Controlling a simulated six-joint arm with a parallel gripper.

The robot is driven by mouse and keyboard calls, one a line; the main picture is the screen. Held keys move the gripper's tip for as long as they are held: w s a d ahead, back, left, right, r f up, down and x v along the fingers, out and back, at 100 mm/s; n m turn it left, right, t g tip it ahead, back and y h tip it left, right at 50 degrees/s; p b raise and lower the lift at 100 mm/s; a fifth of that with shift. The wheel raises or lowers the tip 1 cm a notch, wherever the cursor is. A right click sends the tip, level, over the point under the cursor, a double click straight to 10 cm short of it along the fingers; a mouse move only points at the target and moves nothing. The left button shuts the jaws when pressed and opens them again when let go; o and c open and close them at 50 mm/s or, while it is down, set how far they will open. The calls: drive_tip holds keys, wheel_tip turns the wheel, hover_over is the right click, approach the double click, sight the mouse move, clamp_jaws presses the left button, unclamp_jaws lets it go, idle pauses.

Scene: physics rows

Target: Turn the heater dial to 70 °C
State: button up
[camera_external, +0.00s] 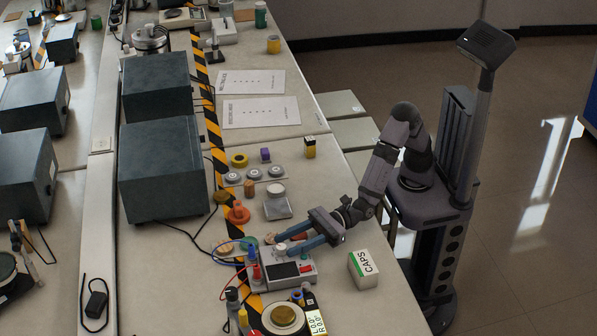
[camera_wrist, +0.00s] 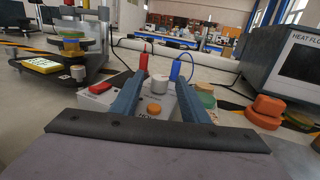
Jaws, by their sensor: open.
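A grey-white control box (camera_external: 284,273) stands on the bench below my gripper, with a dark display and a red switch. It also shows in the wrist view (camera_wrist: 127,103). A pale round knob (camera_wrist: 157,82) stands on its top, and a small orange knob (camera_wrist: 154,109) is closer to the wrist camera. I cannot tell for certain which is the heater dial, and no temperature setting is readable. My gripper (camera_external: 279,244) is open at the box, its blue fingers either side of the pale knob in the wrist view (camera_wrist: 160,88). Contact is not clear.
Red (camera_wrist: 143,62) and blue (camera_wrist: 175,70) plugs with cables rise from the box behind the fingers. A CAPS box (camera_external: 364,270) is at the right. A brass-topped round apparatus (camera_external: 283,315) is in front.

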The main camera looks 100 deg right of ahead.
sight(281, 246)
drive_tip(key=shift+x, duration=1.6)
clamp_jaws()
unclamp_jaws()
drive_tip(key=shift+s, duration=0.15)
drive_tip(key=shift+v, duration=3.6)
